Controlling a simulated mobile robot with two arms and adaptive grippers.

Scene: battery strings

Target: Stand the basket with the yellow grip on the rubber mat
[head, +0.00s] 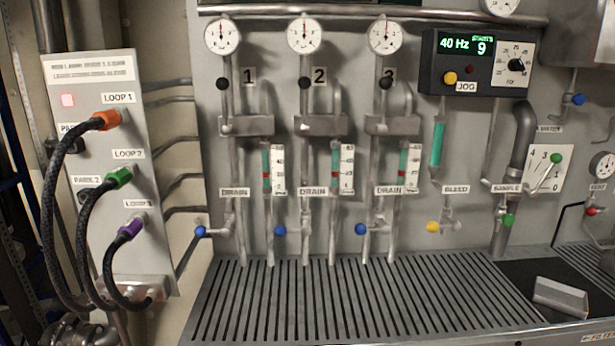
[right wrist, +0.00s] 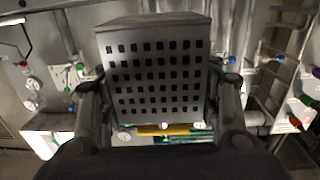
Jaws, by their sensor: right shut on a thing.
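A grey metal basket (right wrist: 155,80) with rows of square holes fills the middle of the right wrist view. A yellow bar (right wrist: 178,130), which looks like its grip, shows below the holed wall, partly hidden. My right gripper (right wrist: 158,95) has a finger on each side of the basket and is shut on it. Neither gripper shows in the head view. A flat black patch (head: 517,272) at the lower right of the head view looks like the rubber mat.
A small grey wedge-shaped block (head: 562,297) lies on the right part of the black patch. A slotted metal grate (head: 340,300) to its left is clear. Valves with coloured knobs, such as a green one (head: 508,220), stick out above. Black hoses (head: 55,210) hang at the left.

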